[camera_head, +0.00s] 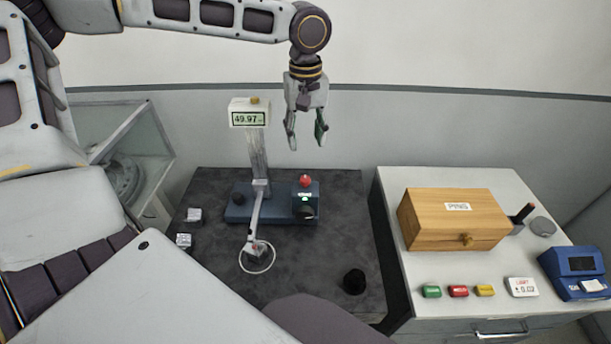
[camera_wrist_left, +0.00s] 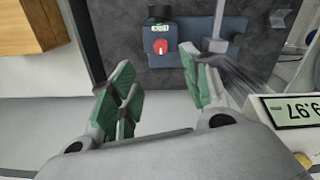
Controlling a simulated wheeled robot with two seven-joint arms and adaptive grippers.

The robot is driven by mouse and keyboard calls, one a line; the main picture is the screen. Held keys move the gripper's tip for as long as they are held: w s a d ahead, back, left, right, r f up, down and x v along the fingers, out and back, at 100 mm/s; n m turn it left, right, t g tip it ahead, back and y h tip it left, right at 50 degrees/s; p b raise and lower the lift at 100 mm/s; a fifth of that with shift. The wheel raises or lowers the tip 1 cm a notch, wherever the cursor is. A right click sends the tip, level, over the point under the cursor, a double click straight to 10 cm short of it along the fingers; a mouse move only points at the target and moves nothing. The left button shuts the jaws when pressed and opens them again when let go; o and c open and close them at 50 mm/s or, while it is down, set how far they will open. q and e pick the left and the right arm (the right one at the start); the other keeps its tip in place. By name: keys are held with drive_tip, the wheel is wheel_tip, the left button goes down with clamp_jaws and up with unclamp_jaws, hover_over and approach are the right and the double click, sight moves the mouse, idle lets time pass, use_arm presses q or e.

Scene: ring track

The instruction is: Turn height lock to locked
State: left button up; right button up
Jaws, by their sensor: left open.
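A gauge stands on a dark mat (camera_head: 330,252). Its column (camera_head: 257,155) carries a display (camera_head: 249,118) reading 49.97, with a brass knob (camera_head: 255,100) on top. On its blue base (camera_head: 262,213) are a red knob (camera_head: 305,181), a black knob (camera_head: 305,212) below a green light, and another black knob (camera_head: 239,199) at left. I cannot tell which is the height lock or its setting. My left gripper (camera_head: 306,143) is open and empty, pointing down, above and behind the red knob. The red knob (camera_wrist_left: 160,46) also shows ahead of the fingers in the wrist view. My right gripper is not in view.
A thin arm ends in a white ring (camera_head: 257,258) over the mat. A white cabinet (camera_head: 385,215) at right bears a wooden box (camera_head: 455,219). A glass case (camera_head: 130,160) stands at left.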

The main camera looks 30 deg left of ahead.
sight(305, 179)
use_arm(q)
wheel_tip(305, 179, down, 12)
drive_tip(key=shift+r, duration=0.1)
drive_tip(key=shift+f, duration=1)
drive_tip(key=shift+c, duration=0.5)
drive_tip(key=c, duration=0.7)
drive_tip(key=shift+c, duration=1.1)
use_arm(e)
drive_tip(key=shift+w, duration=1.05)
